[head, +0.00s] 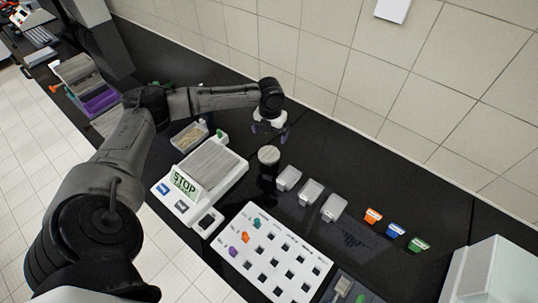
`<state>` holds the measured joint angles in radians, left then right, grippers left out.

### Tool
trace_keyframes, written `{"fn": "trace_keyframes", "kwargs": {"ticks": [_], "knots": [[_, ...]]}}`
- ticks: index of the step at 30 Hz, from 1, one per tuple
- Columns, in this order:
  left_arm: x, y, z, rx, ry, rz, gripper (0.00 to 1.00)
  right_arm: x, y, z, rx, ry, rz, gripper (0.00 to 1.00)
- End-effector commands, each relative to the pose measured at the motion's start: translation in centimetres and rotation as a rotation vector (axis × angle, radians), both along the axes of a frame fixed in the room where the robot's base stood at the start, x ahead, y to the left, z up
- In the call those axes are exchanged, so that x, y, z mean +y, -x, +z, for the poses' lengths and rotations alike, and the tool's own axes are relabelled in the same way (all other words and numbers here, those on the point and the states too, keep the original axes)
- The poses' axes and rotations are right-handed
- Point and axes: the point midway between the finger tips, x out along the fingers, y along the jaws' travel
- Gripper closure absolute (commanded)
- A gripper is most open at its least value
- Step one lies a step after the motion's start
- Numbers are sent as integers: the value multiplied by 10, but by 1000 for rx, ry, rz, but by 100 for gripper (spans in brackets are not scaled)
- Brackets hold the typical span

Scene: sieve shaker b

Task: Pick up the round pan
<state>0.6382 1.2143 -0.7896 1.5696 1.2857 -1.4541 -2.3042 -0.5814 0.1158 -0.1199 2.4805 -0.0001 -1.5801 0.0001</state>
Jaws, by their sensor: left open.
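The round pan (268,155) looks like a small, pale grey round dish on the black counter, left of a row of clear containers. My left gripper (269,135) hangs at the end of the dark arm, just behind the pan in the picture. Its fingers are spread, with nothing visible between them. It appears apart from the pan; its exact height above the counter is hard to tell. My right gripper is not in view.
A white device with a STOP sign (184,182) stands left of the pan. Clear containers (310,191) stand to its right, then orange, blue and green pieces (395,229). A white board with dark square holes (275,262) lies in front. The tiled wall (420,90) bounds the back.

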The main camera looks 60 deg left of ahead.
Motion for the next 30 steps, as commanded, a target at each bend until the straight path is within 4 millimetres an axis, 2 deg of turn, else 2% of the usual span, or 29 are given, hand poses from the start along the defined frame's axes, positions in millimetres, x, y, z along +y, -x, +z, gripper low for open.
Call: {"fn": "trace_keyframes", "kwargs": {"ticks": [12, 23, 30], "knots": [[-1, 1, -66, 3, 1, -12, 0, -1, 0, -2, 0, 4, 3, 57], [0, 2, -88, 2, -1, -13, 0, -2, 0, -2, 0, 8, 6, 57], [-1, 8, -119, 4, 0, -11, 0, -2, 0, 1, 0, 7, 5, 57]]}}
